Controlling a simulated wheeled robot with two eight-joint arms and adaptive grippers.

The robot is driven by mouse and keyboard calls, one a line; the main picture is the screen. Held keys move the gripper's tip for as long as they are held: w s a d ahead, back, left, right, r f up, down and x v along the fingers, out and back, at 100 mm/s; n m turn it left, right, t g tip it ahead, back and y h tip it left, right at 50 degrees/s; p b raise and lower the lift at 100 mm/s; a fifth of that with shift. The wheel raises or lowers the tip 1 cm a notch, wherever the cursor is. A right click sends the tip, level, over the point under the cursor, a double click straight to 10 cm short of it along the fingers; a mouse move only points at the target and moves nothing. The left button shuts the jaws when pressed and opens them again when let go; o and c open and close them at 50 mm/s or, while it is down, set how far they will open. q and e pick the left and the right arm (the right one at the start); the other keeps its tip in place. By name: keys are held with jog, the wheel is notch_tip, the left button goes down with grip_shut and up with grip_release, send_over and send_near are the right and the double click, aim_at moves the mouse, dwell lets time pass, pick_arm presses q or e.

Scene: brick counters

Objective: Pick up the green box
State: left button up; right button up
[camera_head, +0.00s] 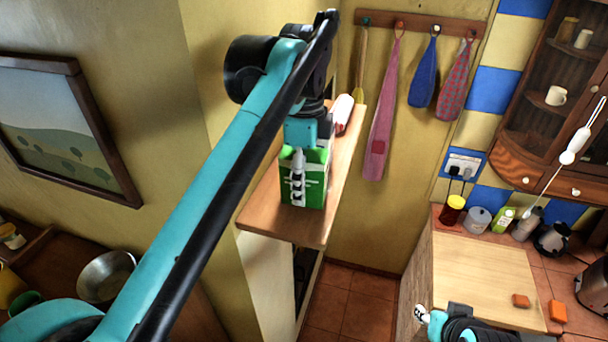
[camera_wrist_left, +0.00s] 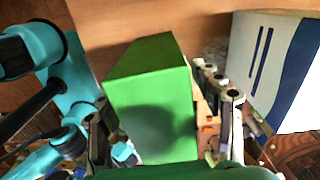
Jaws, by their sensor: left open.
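The green box (camera_head: 317,190) stands on a wooden wall shelf (camera_head: 287,225); its front has a white and dark green pattern. My left gripper (camera_head: 298,178) reaches down at it, with one finger in front of the box's near face. The other finger is hidden there. In the left wrist view the green box (camera_wrist_left: 150,90) fills the middle, with the left gripper's (camera_wrist_left: 165,125) jointed fingers on either side, open. Whether they touch the box is unclear. Part of my right gripper (camera_head: 424,316) shows at the bottom, low beside the counter; its opening is unclear.
A white and blue carton (camera_wrist_left: 268,60) stands close to the right finger. A red and white package (camera_head: 342,112) lies farther back on the shelf. Cloths and mitts (camera_head: 383,110) hang behind. A counter (camera_head: 485,275) with jars is at right.

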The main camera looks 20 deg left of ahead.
pick_arm(q)
jog(key=c, duration=1.3)
